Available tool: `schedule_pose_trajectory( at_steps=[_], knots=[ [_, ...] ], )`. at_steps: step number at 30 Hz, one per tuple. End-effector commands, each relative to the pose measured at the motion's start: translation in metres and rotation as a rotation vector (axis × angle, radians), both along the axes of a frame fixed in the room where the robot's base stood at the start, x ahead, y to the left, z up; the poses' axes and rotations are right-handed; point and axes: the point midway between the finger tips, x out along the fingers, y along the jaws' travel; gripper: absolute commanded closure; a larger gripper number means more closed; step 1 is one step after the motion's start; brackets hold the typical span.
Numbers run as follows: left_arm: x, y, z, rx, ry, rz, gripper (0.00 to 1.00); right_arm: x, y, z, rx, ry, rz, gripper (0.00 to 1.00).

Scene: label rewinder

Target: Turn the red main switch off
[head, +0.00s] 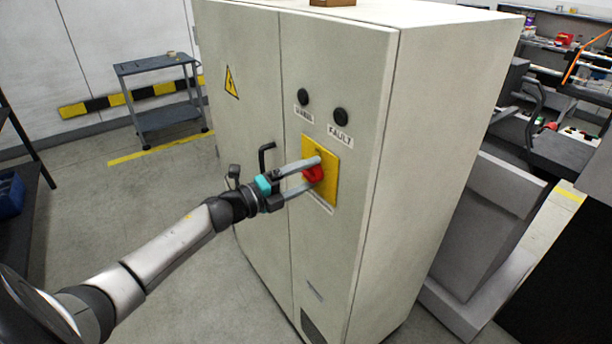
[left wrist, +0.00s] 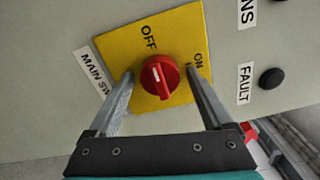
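The red main switch (head: 313,174) is a round knob on a yellow plate (head: 329,184) on the front of the beige cabinet. In the left wrist view the knob (left wrist: 160,77) sits between my fingers, with OFF printed above it and ON to its upper right. A short white mark shows on the knob's face; I cannot tell which label it points to. My left gripper (left wrist: 160,76) is open, one finger on each side of the knob, with small gaps showing. It reaches in from the left in the head view (head: 308,173). My right gripper is not in view.
The cabinet (head: 253,121) has a black door handle (head: 266,158) close to my left gripper. Two black round lamps or buttons sit above the plate, with a FAULT label (head: 340,137). A grey cart (head: 165,95) stands at the back left.

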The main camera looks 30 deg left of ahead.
Motion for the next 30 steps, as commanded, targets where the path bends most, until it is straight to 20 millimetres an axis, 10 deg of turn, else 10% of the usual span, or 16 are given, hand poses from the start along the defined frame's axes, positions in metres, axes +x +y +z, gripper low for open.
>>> schedule_pose_trajectory(
  at_steps=[13,30],
  knots=[
    [-0.008,0.004,-0.001,0.003,0.001,0.0,0.11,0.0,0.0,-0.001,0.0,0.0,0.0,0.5],
    [-0.081,0.033,-0.002,0.002,0.004,0.0,0.11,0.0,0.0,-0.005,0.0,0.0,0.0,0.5]
  ],
)
